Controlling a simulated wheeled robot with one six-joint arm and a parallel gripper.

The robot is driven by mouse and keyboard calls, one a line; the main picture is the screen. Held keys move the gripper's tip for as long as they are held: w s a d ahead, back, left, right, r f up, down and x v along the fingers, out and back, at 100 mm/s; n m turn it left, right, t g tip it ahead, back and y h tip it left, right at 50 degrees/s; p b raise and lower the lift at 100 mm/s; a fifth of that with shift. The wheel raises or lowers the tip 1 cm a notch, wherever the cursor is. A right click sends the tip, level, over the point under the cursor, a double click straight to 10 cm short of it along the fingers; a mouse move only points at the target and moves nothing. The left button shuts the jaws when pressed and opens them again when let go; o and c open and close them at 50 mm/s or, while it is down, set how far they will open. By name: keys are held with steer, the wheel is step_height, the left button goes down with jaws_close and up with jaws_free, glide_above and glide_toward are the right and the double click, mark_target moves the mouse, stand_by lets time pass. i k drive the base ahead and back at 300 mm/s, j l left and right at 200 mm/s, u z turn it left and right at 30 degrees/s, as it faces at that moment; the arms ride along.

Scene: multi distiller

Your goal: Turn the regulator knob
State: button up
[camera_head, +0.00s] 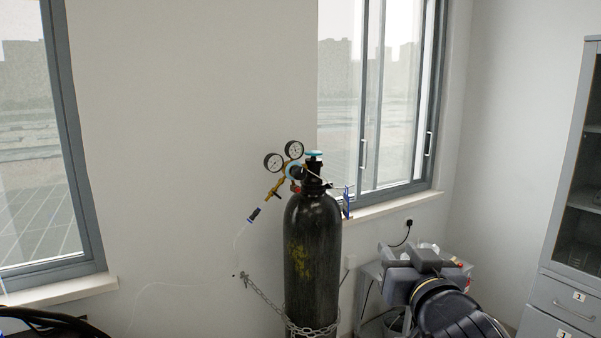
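A dark gas cylinder (312,245) stands upright against the wall, with yellow markings on its front. A brass regulator (273,191) with two round gauges (283,158) is fitted at its top. A teal handwheel (313,154) tops the cylinder valve. My gripper (413,262) is at the lower right, to the right of the cylinder and lower than the regulator, apart from both. It is seen from behind, so its finger gap is unclear.
A chain (265,295) runs from the wall around the cylinder. A thin hose (240,240) hangs from the regulator. A drawer cabinet (560,300) is at the right edge. The wall left of the regulator is bare.

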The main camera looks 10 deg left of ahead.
mark_target(299, 173)
steer(key=i+l+u, duration=0.3)
steer(key=i+l, duration=0.15)
steer(key=i+l+u, duration=0.3)
steer(key=l, duration=0.25)
steer(key=i+u, duration=0.4)
steer(key=i, duration=0.35)
